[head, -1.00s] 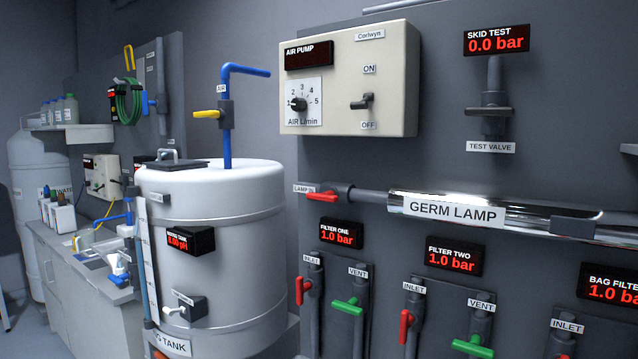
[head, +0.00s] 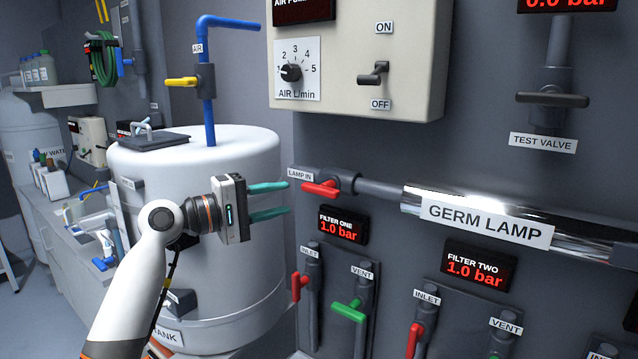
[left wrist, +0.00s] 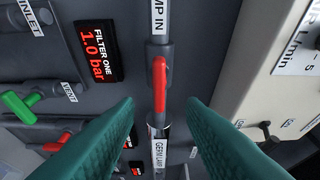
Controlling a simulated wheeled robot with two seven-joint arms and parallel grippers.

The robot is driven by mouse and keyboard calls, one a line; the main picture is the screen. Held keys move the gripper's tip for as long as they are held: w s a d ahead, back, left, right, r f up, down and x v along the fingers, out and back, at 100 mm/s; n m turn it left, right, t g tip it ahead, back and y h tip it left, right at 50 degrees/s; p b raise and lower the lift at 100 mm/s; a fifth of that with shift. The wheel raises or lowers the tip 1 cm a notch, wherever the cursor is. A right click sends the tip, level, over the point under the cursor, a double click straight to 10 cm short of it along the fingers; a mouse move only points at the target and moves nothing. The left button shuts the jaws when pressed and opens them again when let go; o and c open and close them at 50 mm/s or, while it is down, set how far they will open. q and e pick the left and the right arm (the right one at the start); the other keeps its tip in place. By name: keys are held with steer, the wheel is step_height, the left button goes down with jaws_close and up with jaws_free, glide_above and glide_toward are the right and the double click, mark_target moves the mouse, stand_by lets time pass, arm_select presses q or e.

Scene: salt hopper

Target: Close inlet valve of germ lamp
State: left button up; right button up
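The germ lamp (head: 480,222) is a shiny horizontal tube on the grey panel. Its inlet valve, with a red handle (head: 322,189), sits on the pipe at its left by the LAMP IN label (head: 300,174). The handle lies roughly along the pipe. My left gripper (head: 288,200) is open and empty, its teal fingers pointing at the panel just left of the handle, apart from it. In the left wrist view the red handle (left wrist: 159,84) shows between and beyond the open fingers (left wrist: 162,140). My right gripper is not in view.
The air pump box (head: 360,60) juts out above the valve. The FILTER ONE display (head: 343,227) and its red inlet handle (head: 299,286) and green vent handle (head: 348,311) are below. The white tank (head: 225,270) stands behind my left arm.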

mark_target(315, 190)
arm_select(q)
steer(key=x, duration=0.1)
steer(key=p+x, duration=0.1)
steer(key=x, duration=0.1)
steer(key=shift+w+d+r, duration=0.15)
steer(key=shift+d+r, duration=0.1)
steer(key=shift+d, duration=0.15)
steer(key=p+x, duration=0.1)
steer(key=x, duration=0.3)
steer(key=shift+w+d+f+p, duration=0.2)
steer(key=shift+w+p, duration=0.1)
steer(key=shift+p, duration=0.05)
steer(key=shift+w+d+f, duration=0.1)
steer(key=shift+w+d, duration=0.25)
steer(key=shift+d, duration=0.25)
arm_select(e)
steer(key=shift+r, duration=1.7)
arm_select(q)
steer(key=shift+c, duration=0.2)
jaws_close()
